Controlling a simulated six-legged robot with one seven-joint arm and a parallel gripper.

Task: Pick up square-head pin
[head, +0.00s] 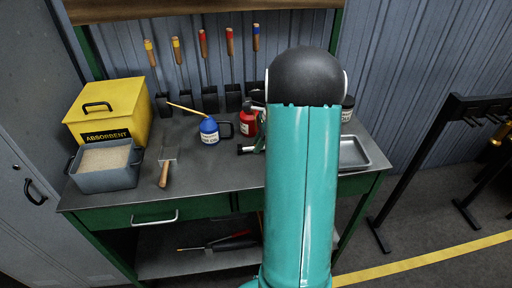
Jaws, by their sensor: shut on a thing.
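My teal arm with its black rounded joint fills the middle of the head view and hides much of the workbench behind it. My gripper (254,148) shows only in small part at the left edge of the arm, low over the bench top. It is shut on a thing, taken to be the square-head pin. The pin itself is too small and too hidden to make out, and its head cannot be seen.
The metal workbench (215,175) carries a yellow absorbent box (108,108), a grey sand bin (105,165), a trowel (166,168), a blue oil can (209,131), a red can (248,122) and a shallow tray (353,153). Several tools stand along the back. A black rack (455,140) is at right.

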